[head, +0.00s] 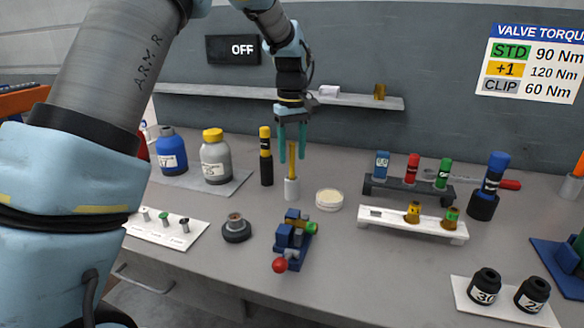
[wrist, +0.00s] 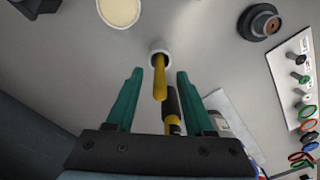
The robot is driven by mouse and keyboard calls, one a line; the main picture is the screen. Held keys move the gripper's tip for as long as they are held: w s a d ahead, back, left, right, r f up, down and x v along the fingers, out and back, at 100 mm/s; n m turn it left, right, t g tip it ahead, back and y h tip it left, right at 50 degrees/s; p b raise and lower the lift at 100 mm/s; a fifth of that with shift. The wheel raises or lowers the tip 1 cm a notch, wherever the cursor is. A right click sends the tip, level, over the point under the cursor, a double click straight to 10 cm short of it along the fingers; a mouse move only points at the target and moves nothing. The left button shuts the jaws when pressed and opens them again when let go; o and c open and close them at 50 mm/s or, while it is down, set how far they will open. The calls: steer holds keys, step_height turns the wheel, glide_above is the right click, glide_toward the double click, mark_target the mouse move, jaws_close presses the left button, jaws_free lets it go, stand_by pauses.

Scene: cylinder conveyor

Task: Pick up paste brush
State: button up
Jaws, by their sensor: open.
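The paste brush (head: 292,162) has a yellow handle and stands upright in a small white holder (head: 291,189) on the bench. In the wrist view the brush handle (wrist: 160,80) points up toward the camera from the white holder (wrist: 159,48). My gripper (head: 292,157) has teal fingers and is above the holder, with the top of the handle between or close to the fingertips. In the wrist view my gripper (wrist: 159,74) is open, one finger on each side of the handle, with gaps showing. The brush's lower end is hidden in the holder.
A black tube with yellow cap (head: 266,160) stands just left of the brush. A round cream-coloured dish (head: 329,199) sits to its right. A blue vise-like fixture (head: 293,237) is in front. Bottles stand at left, racks (head: 410,189) at right, a wall shelf (head: 350,101) behind.

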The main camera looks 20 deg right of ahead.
jaws_close()
stand_by(0.4)
